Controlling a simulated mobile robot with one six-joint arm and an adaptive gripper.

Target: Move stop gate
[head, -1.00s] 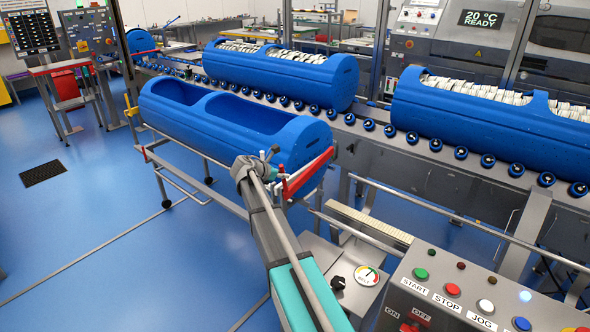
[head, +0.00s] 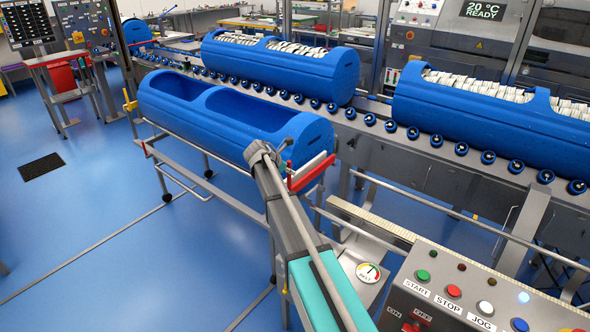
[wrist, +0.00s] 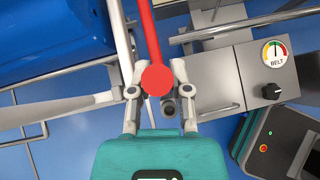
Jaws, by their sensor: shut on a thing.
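The stop gate appears to be the red bar (head: 312,173) at the near end of the trolley (head: 180,178), close to the end face of an empty blue tub carrier (head: 222,125). In the wrist view the red bar (wrist: 151,35) ends in a round red knob (wrist: 157,79). My gripper (wrist: 156,72) has a finger on each side of the knob and is shut on it. In the head view my gripper (head: 264,152) is beside the tub's near end and hides part of the bar.
A roller conveyor (head: 340,112) behind carries filled blue tubs (head: 280,70) (head: 490,115). The blue floor at left is open.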

